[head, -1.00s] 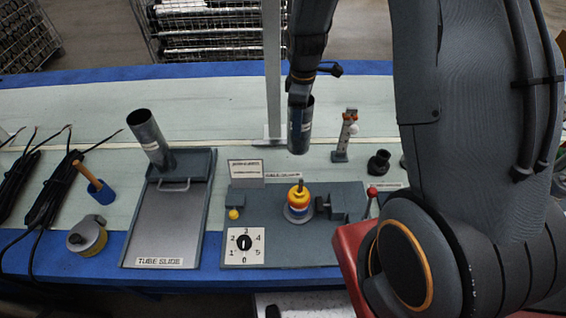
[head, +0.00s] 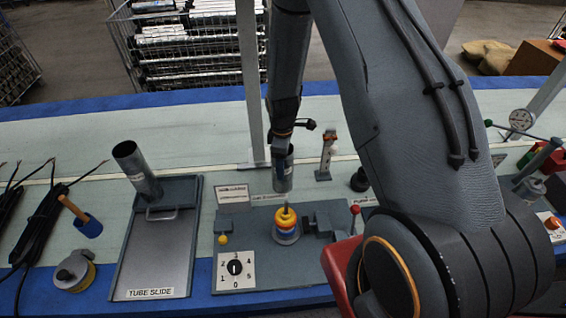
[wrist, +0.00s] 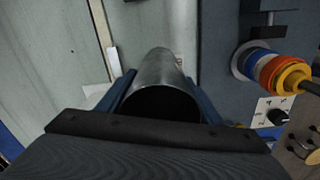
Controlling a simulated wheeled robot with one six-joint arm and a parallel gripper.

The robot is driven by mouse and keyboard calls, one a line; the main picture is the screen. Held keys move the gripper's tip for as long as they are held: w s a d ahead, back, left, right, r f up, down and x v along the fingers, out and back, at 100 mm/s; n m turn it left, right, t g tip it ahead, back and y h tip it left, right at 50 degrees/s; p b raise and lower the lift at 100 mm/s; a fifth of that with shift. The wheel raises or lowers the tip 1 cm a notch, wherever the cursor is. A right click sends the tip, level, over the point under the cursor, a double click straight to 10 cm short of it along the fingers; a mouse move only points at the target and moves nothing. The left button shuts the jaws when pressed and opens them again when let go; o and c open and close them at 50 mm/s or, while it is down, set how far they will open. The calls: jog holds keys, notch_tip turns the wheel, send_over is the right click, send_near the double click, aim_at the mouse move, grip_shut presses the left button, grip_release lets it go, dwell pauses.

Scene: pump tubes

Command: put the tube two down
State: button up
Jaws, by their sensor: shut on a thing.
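My gripper (head: 283,158) is shut on a grey metal tube (head: 284,180), held about upright behind the stack of coloured rings. In the wrist view the gripper's two blue fingers (wrist: 155,97) lie on either side of the tube (wrist: 163,68), and its dark open end faces the camera. Whether the tube's lower end touches anything is hard to tell. A second metal tube (head: 136,169) leans at the back end of the tray labelled TUBE SLIDE (head: 155,250). No number is readable on either tube.
The grey fixture board (head: 258,240) carries the ring stack (head: 286,224), a numbered dial (head: 235,268) and a red-knobbed lever (head: 354,212). A small stand (head: 326,158) is right of the held tube. An upright grey post (head: 251,85) rises behind it. Black cables lie at left.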

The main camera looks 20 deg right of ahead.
jog(key=shift+f, duration=0.1)
jog(key=o, duration=1.3)
notch_tip(320, 180, up, 11)
jog(key=b, duration=0.3)
jog(key=s+r+m+t, duration=0.1)
jog(key=s+r+m, duration=1.1)
jog(key=s, duration=0.5)
jog(key=shift+r+m, duration=0.3)
jog(key=shift+m, duration=0.1)
